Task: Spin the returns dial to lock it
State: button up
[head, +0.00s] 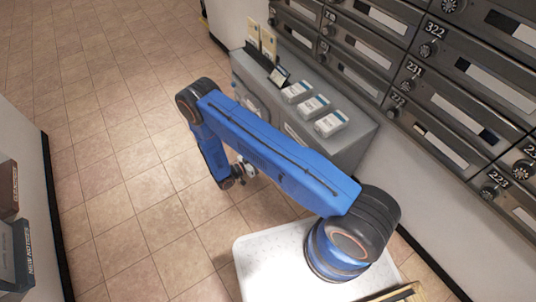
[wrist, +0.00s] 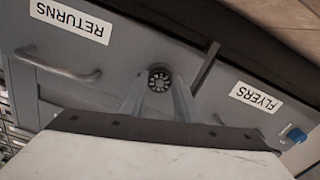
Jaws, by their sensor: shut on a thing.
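The returns dial (wrist: 158,79) is a small round dark knob with a pale marked face, on the grey cabinet front in the wrist view. It sits on the panel labelled RETURNS (wrist: 70,22), near the seam with the FLYERS side. My gripper (wrist: 159,88) has its two fingers on either side of the dial and is shut on it. In the head view my gripper (head: 243,170) is at the cabinet's front, mostly hidden by my blue arm. The dial is not visible there.
The RETURNS panel has a bar handle (wrist: 62,70). A FLYERS label (wrist: 257,97) and a blue knob (wrist: 294,135) are to the right. White packs (head: 314,105) stand on the grey cabinet (head: 352,143), below numbered mailboxes (head: 440,85). Open tiled floor (head: 110,140) lies left.

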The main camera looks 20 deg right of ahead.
dwell(0.3)
jog(key=o, duration=1)
jog(key=shift+o, duration=0.2)
jog(key=v, duration=1.7)
jog(key=shift+a, duration=0.2)
